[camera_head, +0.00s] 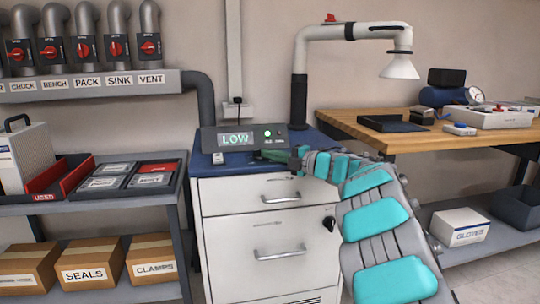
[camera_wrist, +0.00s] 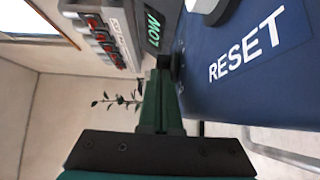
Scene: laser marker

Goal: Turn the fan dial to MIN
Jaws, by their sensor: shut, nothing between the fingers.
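The control box (camera_head: 215,137) stands on a blue-topped white cabinet (camera_head: 250,200). Its display (camera_head: 237,139) reads LOW, with a lit green lamp (camera_head: 267,133) beside it. The display also shows in the wrist view (camera_wrist: 152,28). My gripper (camera_head: 262,155) is low over the blue top, in front of the box. Its green fingers are together in the wrist view (camera_wrist: 158,75). A small dark part (camera_wrist: 174,66) is close beside the fingertips; I cannot tell whether they touch. No dial marked MIN can be read, and the fan dial cannot be identified for certain.
The blue panel (camera_wrist: 230,95) bears the word RESET and a pale round button (camera_wrist: 207,8). Red-handled valves (camera_head: 115,47) and a shelf (camera_head: 110,205) are left; a wooden bench (camera_head: 440,135) is right.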

